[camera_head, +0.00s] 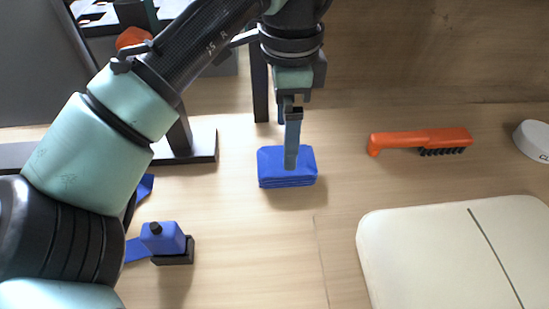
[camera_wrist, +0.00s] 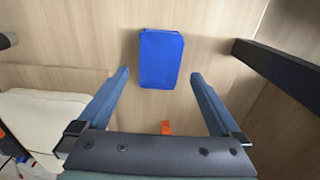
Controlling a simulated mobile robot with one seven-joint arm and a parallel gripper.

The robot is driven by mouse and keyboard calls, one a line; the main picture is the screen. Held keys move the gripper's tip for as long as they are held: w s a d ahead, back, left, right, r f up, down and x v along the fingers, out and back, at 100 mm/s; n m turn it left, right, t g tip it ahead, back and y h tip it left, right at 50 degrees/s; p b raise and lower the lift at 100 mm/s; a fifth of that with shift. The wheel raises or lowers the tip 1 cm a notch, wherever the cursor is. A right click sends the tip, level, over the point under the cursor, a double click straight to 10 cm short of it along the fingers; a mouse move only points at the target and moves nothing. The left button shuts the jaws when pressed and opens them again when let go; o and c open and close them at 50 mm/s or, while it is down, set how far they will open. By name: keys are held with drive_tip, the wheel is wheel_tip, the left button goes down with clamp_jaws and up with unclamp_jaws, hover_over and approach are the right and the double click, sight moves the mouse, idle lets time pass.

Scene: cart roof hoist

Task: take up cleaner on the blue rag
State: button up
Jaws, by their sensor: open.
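The blue rag (camera_head: 272,172) is a folded pad lying flat on the wooden surface near the middle of the head view. It also shows in the wrist view (camera_wrist: 161,58), centred ahead of the fingers. My gripper (camera_head: 291,165) points down over the rag in the head view. In the wrist view my gripper (camera_wrist: 160,75) is open and empty, with its fingertips on either side of the rag's line. Whether a finger touches the rag I cannot tell. A white round container (camera_head: 535,141) with the letters "CL" showing is cut off at the right edge; its contents are not clear.
An orange brush (camera_head: 420,140) with black bristles lies right of the rag. A cream pad (camera_head: 420,255) with a dark seam fills the lower right. A blue and black clamp-like thing (camera_head: 165,242) is at lower left. A black stand (camera_head: 190,148) is left of the rag.

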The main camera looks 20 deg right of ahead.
wheel_tip(320, 180, down, 7)
drive_tip(key=b, duration=0.2)
drive_tip(key=shift+s+d+r+b, duration=0.1)
drive_tip(key=shift+b, duration=0.25)
drive_tip(key=c, duration=1.1)
